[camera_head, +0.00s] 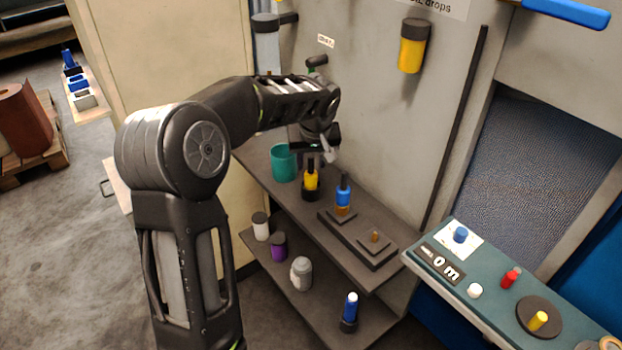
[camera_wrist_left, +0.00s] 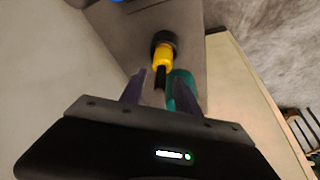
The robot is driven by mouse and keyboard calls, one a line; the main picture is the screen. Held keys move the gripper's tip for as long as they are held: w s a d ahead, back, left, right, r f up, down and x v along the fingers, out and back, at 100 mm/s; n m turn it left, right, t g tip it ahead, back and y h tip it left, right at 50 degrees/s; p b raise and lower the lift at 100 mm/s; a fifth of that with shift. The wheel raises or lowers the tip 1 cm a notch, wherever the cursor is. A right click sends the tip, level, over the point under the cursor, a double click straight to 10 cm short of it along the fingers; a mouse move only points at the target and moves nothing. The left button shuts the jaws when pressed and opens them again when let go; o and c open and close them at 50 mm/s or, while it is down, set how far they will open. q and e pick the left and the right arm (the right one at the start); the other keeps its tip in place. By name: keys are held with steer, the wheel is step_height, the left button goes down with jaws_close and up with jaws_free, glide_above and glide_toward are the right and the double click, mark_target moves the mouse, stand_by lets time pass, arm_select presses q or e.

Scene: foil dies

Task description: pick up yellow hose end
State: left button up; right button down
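The yellow hose end (camera_head: 311,181) stands upright in a dark round holder on the upper shelf, with a black stem on top. In the left wrist view the hose end (camera_wrist_left: 163,58) lies just beyond the fingers, its black stem pointing toward them. My left gripper (camera_head: 319,150) is above the hose end. In the wrist view the left gripper (camera_wrist_left: 159,82) is open, with gaps between the fingers and the stem. I cannot tell whether the stem is between the fingertips or just short of them. My right gripper is not in view.
A teal cup (camera_head: 283,162) stands close left of the hose end. A blue-topped hose end (camera_head: 343,192) stands to its right on a dark stepped block (camera_head: 372,252). The lower shelf holds several bottles. The wall panel (camera_head: 370,120) rises close behind.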

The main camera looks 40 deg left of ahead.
arm_select(q)
steer(key=shift+x, duration=0.85)
steer(key=shift+r, duration=0.1)
jaws_close()
stand_by(1.1)
